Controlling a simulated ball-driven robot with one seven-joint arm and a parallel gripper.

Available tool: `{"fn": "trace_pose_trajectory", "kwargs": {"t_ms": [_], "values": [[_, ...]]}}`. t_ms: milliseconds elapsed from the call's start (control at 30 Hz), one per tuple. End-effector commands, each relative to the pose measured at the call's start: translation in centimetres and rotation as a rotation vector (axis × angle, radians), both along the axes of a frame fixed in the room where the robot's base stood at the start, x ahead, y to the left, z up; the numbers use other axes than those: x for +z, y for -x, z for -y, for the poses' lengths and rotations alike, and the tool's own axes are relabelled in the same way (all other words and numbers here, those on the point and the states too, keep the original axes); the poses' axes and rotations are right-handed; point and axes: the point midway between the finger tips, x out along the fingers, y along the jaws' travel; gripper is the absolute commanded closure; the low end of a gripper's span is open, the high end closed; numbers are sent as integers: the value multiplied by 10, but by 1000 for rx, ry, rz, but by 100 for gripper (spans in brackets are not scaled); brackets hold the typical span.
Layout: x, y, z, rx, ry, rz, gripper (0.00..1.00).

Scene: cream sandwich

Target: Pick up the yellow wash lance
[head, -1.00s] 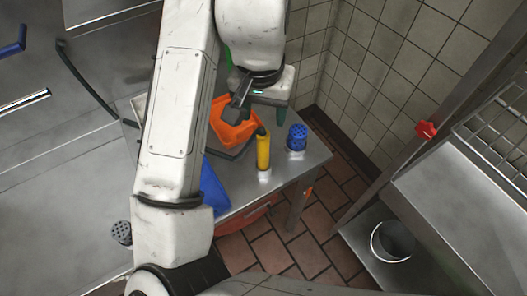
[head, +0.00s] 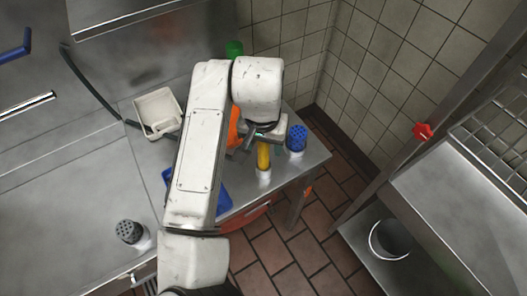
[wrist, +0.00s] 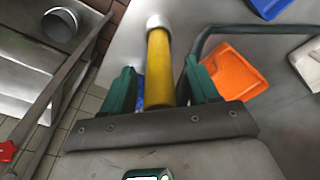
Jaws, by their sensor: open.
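The yellow wash lance (head: 263,158) is near the right end of the steel table, with a pale end toward the front edge. My gripper (head: 262,137) is over its upper part and hides it there. In the wrist view the lance (wrist: 158,65) runs between the two teal fingers of my gripper (wrist: 161,80), its pale end beyond the fingertips. The fingers are apart, with a gap on each side of the lance. Whether they are at its exact height I cannot tell.
A blue perforated canister (head: 297,138) stands close right of the lance. An orange bin (head: 235,124) is close left, partly hidden by my arm. A blue tray (head: 223,201), white container (head: 157,111) and grey perforated canister (head: 130,231) are further left. A tiled wall stands behind.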

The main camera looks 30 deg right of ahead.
Motion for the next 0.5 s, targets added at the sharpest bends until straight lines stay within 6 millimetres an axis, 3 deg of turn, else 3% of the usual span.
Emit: {"fn": "trace_pose_trajectory", "kwargs": {"t_ms": [233, 500], "values": [[-2, 0, 0, -1, -1, 1, 40], [-2, 0, 0, 0, -1, 1, 65]]}}
